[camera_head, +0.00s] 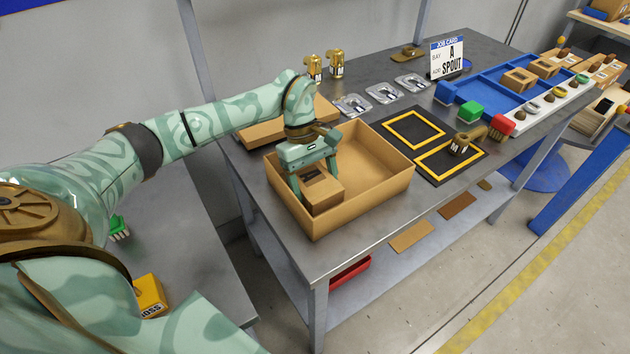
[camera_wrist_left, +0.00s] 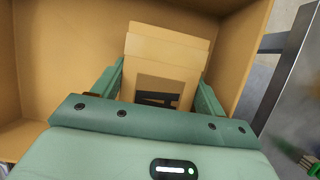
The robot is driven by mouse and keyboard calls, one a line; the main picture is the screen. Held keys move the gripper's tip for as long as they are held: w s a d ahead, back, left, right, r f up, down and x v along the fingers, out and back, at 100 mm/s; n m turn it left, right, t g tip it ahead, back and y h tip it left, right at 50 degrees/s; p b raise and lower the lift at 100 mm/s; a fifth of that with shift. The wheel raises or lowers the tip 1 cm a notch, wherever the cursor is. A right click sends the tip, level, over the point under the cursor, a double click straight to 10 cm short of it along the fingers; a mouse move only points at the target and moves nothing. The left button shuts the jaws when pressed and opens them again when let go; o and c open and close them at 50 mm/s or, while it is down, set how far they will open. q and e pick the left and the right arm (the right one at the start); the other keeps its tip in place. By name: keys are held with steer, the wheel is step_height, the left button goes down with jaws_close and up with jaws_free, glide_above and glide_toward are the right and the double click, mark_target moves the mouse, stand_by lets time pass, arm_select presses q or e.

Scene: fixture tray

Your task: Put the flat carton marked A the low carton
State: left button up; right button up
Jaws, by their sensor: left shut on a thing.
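The flat carton (camera_head: 325,198) is a small brown box; in the left wrist view it (camera_wrist_left: 165,62) shows a dark printed mark that looks like an A, partly covered by my gripper. My left gripper (camera_head: 317,186) is shut on it, with one finger on each side. Both are inside the low carton (camera_head: 385,186), an open cardboard box on the grey bench, near its left side. The low carton's walls also fill much of the left wrist view (camera_wrist_left: 75,60). Whether the flat carton touches the floor of the box is unclear. My right gripper is not in view.
Another cardboard piece (camera_head: 262,131) lies behind the low carton. Black mats with yellow frames (camera_head: 414,131) lie to its right, with a brass spout part (camera_head: 462,143) on one. A job card (camera_head: 447,58) reads bay A, spout. A blue tray (camera_head: 500,92) stands farther right.

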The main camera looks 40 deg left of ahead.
arm_select(q)
steer(key=o, duration=0.8)
steer(key=shift+f, duration=0.1)
steer(key=shift+o, duration=0.3)
steer(key=p+v, duration=0.2)
steer(key=v, duration=1)
steer(key=shift+a, duration=0.1)
